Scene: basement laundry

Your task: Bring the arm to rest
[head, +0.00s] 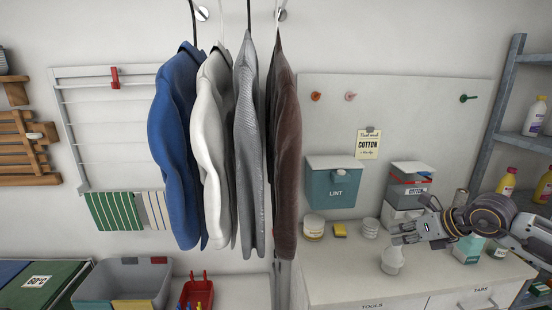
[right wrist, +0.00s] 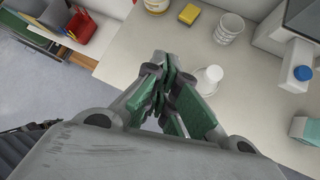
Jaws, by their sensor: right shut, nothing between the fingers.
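My right arm comes in from the right in the head view and reaches over the white counter (head: 335,262). My right gripper (head: 397,234) is shut and empty, pointing left. In the right wrist view its green-padded fingers (right wrist: 168,75) are together with nothing between them. A small white bottle-like object (head: 392,263) stands on the counter just below the fingertips in the head view. In the right wrist view a white object (right wrist: 209,77) shows right beside the fingers; I cannot tell if they touch. My left gripper is not in view.
A jar (head: 314,228), a yellow sponge (head: 340,230) and white cups (head: 370,228) stand near the back of the counter. The LINT box (head: 332,188) hangs on the panel. Grey shelving (head: 497,115) stands at the right. Several garments (head: 178,140) hang mid-view. The counter's front left is clear.

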